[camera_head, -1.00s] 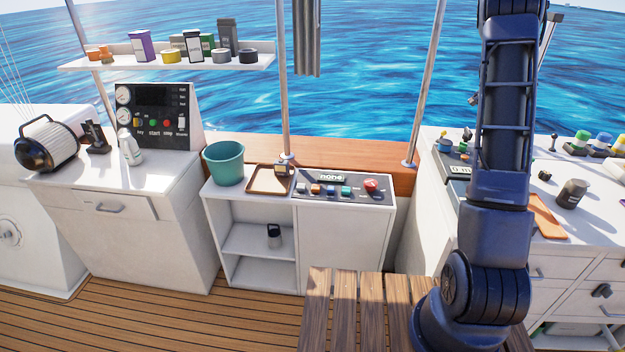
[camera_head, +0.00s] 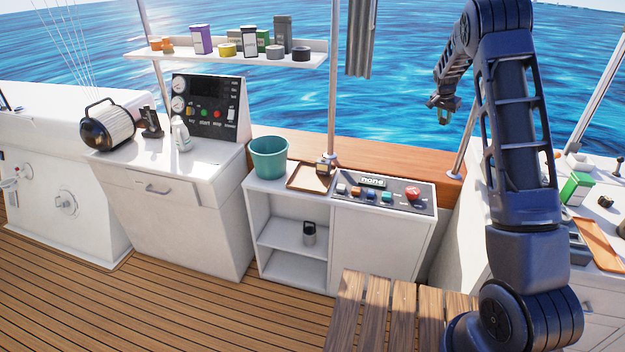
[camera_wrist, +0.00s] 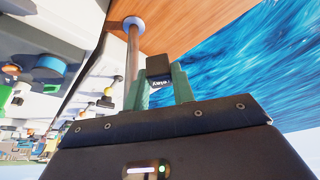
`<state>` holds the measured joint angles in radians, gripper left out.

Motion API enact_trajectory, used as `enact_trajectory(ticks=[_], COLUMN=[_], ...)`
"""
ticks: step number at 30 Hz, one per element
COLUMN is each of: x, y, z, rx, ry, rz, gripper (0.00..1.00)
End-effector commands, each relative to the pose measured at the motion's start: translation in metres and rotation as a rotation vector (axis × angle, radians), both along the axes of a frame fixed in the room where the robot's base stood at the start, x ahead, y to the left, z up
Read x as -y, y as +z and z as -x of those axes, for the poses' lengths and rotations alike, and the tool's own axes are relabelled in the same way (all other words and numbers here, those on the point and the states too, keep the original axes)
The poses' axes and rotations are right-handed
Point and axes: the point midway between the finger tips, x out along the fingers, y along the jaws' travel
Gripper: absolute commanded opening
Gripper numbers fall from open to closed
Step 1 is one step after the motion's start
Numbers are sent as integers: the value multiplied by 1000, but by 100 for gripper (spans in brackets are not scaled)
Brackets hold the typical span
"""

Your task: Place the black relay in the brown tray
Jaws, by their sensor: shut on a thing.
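The black relay (camera_wrist: 159,66) is between the green fingertips of my gripper (camera_wrist: 160,82) in the wrist view, with its "relay" label showing. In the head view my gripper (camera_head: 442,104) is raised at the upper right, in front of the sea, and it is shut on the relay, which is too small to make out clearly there. The brown tray (camera_head: 303,188) lies on the white middle cabinet, lower and to the left of my gripper. The tray's visible floor looks empty; a small dark-and-tan item (camera_head: 325,165) stands at its right back corner, and I cannot tell whether inside it.
A teal bucket (camera_head: 268,158) stands left of the tray. A button panel (camera_head: 378,194) lies to its right. A metal pole (camera_head: 334,80) rises behind the tray. A shelf (camera_head: 300,58) with jars and boxes hangs above. A wooden slatted bench (camera_head: 395,310) stands in front.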

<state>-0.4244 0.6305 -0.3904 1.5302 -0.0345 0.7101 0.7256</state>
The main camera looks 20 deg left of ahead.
Motion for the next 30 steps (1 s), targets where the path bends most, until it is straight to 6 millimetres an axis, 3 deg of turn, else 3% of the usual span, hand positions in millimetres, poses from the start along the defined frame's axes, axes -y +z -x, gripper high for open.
enact_trajectory(ticks=[1,3,14,23,30], x=[-25,-56,-211,-335,-429], y=[-2,-5,-22,-35,-47], z=[0,2,26,69,115], rx=[0,0,-2,-3,-2], ry=[24,53,194,310,402], rz=[0,0,2,2,2], gripper=[3,3,3,3,3])
